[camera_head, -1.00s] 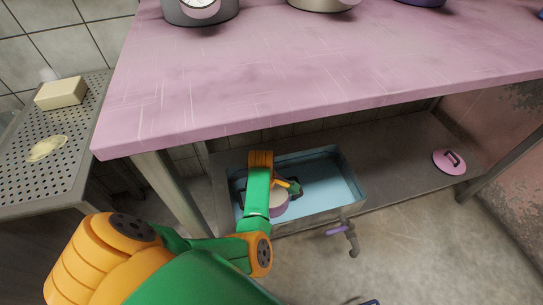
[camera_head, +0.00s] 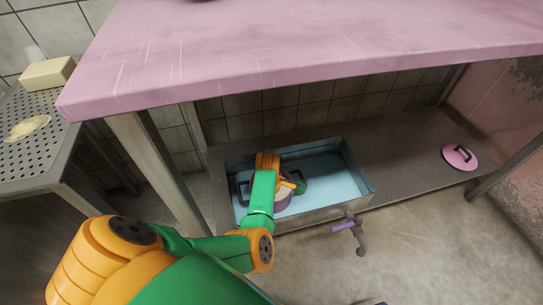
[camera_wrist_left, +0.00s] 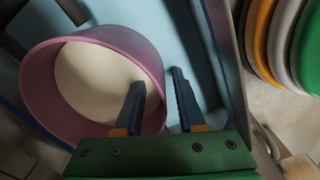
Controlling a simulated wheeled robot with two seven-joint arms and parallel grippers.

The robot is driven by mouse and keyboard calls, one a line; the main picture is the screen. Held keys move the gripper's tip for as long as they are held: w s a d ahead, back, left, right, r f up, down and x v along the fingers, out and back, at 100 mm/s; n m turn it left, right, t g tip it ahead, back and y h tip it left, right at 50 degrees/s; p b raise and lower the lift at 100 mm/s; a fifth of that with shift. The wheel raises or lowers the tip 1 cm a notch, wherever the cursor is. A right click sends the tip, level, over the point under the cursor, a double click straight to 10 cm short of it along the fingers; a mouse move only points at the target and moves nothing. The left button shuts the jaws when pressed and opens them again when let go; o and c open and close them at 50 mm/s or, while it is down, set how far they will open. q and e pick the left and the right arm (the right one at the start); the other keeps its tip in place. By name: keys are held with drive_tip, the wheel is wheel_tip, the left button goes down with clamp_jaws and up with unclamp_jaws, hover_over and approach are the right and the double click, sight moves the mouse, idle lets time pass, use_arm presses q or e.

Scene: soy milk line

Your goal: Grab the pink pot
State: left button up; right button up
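The pink pot (camera_head: 283,201) sits in the blue-lined sink (camera_head: 338,178), partly hidden behind my left arm in the head view. Dark handles show at its sides. In the left wrist view the pot (camera_wrist_left: 42,82) is seen from above, with a pale inside bottom. My left gripper (camera_wrist_left: 158,78) is open at the pot's rim. One finger is over the inside of the pot and the other is outside its wall, with a gap between them. My right gripper is not in view.
A pink tabletop (camera_head: 300,55) overhangs the sink. A pink lid (camera_head: 459,157) lies on the counter at right. A tap with a purple handle (camera_head: 344,226) stands in front of the sink. A perforated rack (camera_head: 52,160) is at left.

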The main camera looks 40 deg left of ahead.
use_arm(q)
clamp_jaws()
idle(1.4)
